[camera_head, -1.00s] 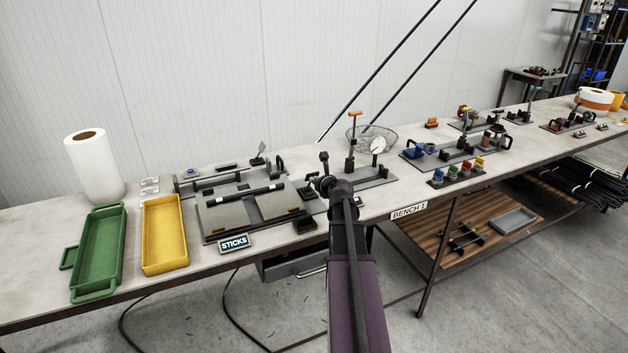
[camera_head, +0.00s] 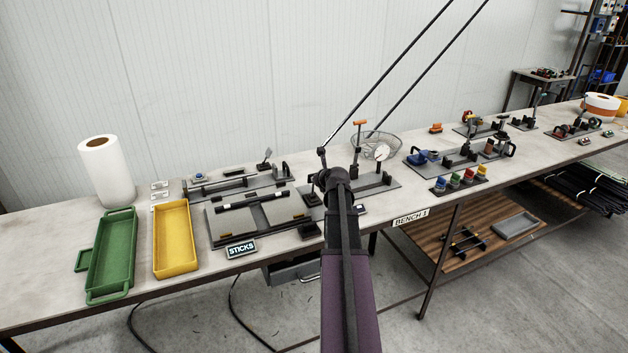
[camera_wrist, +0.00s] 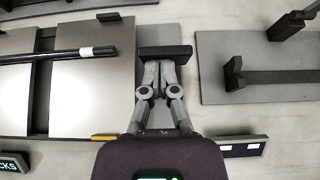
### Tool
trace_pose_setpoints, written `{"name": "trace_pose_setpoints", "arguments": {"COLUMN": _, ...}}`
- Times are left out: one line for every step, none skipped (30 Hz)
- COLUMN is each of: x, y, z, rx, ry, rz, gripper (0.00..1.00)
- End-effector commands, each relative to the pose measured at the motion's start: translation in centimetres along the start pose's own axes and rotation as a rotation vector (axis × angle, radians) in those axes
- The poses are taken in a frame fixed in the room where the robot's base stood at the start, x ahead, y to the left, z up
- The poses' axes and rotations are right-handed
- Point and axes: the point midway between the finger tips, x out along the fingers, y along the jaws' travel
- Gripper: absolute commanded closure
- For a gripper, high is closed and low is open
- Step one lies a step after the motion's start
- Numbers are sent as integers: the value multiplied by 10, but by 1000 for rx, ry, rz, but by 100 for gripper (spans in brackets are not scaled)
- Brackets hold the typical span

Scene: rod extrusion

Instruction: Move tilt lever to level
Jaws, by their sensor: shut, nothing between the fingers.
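The tilting plate (camera_head: 236,222) stands on the bench behind the STICKS sign, with a dark rod across it. In the wrist view its light grey panels (camera_wrist: 110,98) fill the left side. A dark bar-shaped handle (camera_wrist: 180,51), apparently the tilt lever, lies just right of the panels. My gripper (camera_wrist: 158,68) is shut and empty, its fingertips at the near side of this bar; I cannot tell whether they touch. In the head view my wrist hides the gripper and most of the lever, so its angle cannot be read.
A yellow tray (camera_head: 175,262) and a green tray (camera_head: 97,262) stand left of the plate. A grey base with an upright orange-topped handle (camera_head: 359,123) stands to the right.

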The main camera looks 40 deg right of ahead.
Motion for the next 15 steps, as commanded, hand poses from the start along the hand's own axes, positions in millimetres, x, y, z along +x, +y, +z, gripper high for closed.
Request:
{"name": "trace_pose_setpoints", "arguments": {"x": 0, "y": -3, "z": 3, "rx": 1, "ry": 0, "rz": -1, "gripper": 100}}
{"name": "trace_pose_setpoints", "arguments": {"x": 1, "y": -4, "z": 5, "rx": 1, "ry": 0, "rz": -2, "gripper": 100}}
{"name": "trace_pose_setpoints", "arguments": {"x": 2, "y": -6, "z": 8, "rx": 1, "ry": 0, "rz": -2, "gripper": 100}}
{"name": "trace_pose_setpoints", "arguments": {"x": 4, "y": -6, "z": 10, "rx": 2, "ry": 0, "rz": -3, "gripper": 100}}
{"name": "trace_pose_setpoints", "arguments": {"x": 6, "y": -7, "z": 11, "rx": 2, "ry": 0, "rz": -3, "gripper": 100}}
{"name": "trace_pose_setpoints", "arguments": {"x": 8, "y": -7, "z": 14, "rx": 2, "ry": 0, "rz": -3, "gripper": 100}}
{"name": "trace_pose_setpoints", "arguments": {"x": 11, "y": -8, "z": 16, "rx": 2, "ry": 0, "rz": -3, "gripper": 100}}
{"name": "trace_pose_setpoints", "arguments": {"x": 14, "y": -8, "z": 18, "rx": 2, "ry": 0, "rz": -3, "gripper": 100}}
{"name": "trace_pose_setpoints", "arguments": {"x": 17, "y": -8, "z": 20, "rx": 2, "ry": 0, "rz": -4, "gripper": 100}}
{"name": "trace_pose_setpoints", "arguments": {"x": 19, "y": -9, "z": 22, "rx": 3, "ry": 0, "rz": -4, "gripper": 100}}
{"name": "trace_pose_setpoints", "arguments": {"x": 22, "y": -10, "z": 23, "rx": 3, "ry": 0, "rz": -5, "gripper": 100}}
{"name": "trace_pose_setpoints", "arguments": {"x": 25, "y": -10, "z": 25, "rx": 3, "ry": 0, "rz": -6, "gripper": 100}}
{"name": "trace_pose_setpoints", "arguments": {"x": 27, "y": -11, "z": 26, "rx": 4, "ry": 0, "rz": -6, "gripper": 100}}
{"name": "trace_pose_setpoints", "arguments": {"x": 30, "y": -12, "z": 27, "rx": 4, "ry": 0, "rz": -7, "gripper": 100}}
{"name": "trace_pose_setpoints", "arguments": {"x": 33, "y": -12, "z": 28, "rx": 4, "ry": 0, "rz": -8, "gripper": 100}}
